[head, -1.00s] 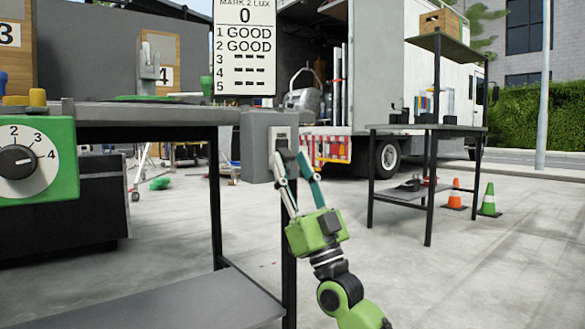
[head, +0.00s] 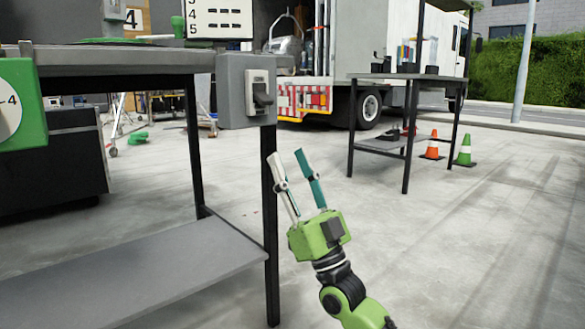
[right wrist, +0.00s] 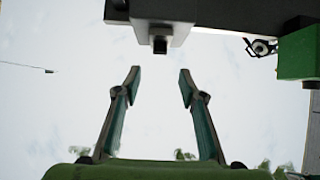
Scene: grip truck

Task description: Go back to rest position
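My right gripper (head: 286,155) stands upright on its green arm in the head view, its two fingers spread with nothing between them. It also shows open in the right wrist view (right wrist: 160,72). Just above and left of it, a grey box at the table corner carries a light switch plate with a dark lever (head: 262,95). The fingertips are apart from the switch. In the right wrist view the switch (right wrist: 160,42) sits beyond the fingertips, with a clear gap. My left gripper is in neither view.
The grey workbench (head: 120,62) with a lower shelf (head: 150,275) fills the left. A green dial box (head: 18,108) hangs on its front. Behind are a truck (head: 385,40), a second table (head: 400,77) and two cones (head: 464,152). The floor on the right is clear.

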